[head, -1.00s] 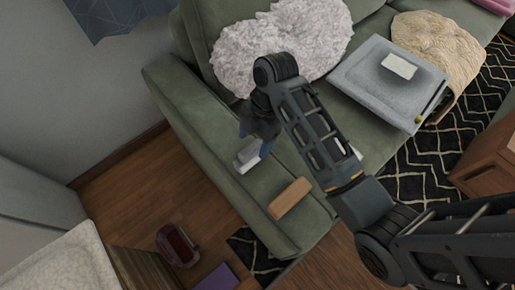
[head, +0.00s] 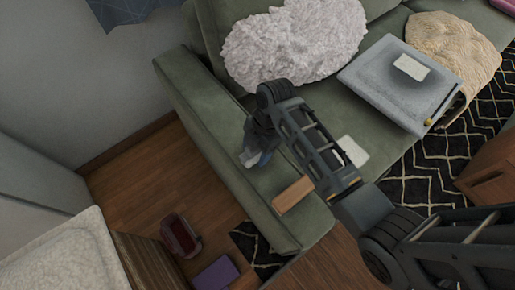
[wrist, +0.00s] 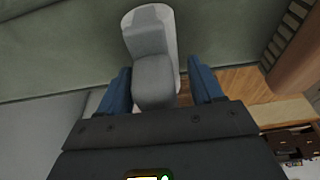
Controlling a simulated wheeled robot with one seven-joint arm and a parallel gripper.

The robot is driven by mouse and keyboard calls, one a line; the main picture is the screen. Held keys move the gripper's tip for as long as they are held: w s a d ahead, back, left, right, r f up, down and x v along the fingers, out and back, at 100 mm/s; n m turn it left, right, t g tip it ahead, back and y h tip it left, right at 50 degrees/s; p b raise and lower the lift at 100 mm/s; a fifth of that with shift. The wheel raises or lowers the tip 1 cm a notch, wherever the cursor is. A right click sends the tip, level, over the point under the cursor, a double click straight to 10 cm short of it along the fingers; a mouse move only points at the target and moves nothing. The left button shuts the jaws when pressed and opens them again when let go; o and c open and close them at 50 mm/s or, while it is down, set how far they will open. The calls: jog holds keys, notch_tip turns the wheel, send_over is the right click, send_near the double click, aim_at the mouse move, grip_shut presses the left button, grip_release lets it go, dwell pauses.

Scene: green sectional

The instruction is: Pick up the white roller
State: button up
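The white roller (wrist: 150,30) lies on the green sofa's armrest (head: 195,100). In the wrist view its pale grey-white body runs up the middle, with its near end between my two blue fingers. In the head view only a small pale part of the roller (head: 249,159) shows; my gripper (head: 262,150) covers the rest. My gripper, also in the wrist view (wrist: 159,66), is open around the roller. A gap shows on the right finger's side, and the left finger is very close to the roller. I cannot tell whether it touches.
A brown block (head: 292,195) lies on the armrest near my gripper. A fluffy white cushion (head: 293,45), a grey box (head: 398,85) and a beige cushion (head: 455,45) are on the sofa. A red object (head: 180,235) and a purple object (head: 216,274) are on the floor.

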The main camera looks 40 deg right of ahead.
jog(key=c, duration=1)
jog(key=shift+r, duration=0.5)
jog(key=v, duration=0.4)
jog(key=shift+d, duration=0.2)
jog(key=shift+s+d+r, duration=0.2)
jog(key=shift+d+r, duration=0.85)
jog(key=shift+d, duration=0.65)
jog(key=shift+s+d+r, duration=0.25)
jog(key=shift+d+r, duration=0.8)
jog(key=shift+d, duration=0.65)
jog(key=shift+s+d+r, duration=0.2)
jog(key=shift+d+r, duration=0.85)
jog(key=shift+d, duration=0.65)
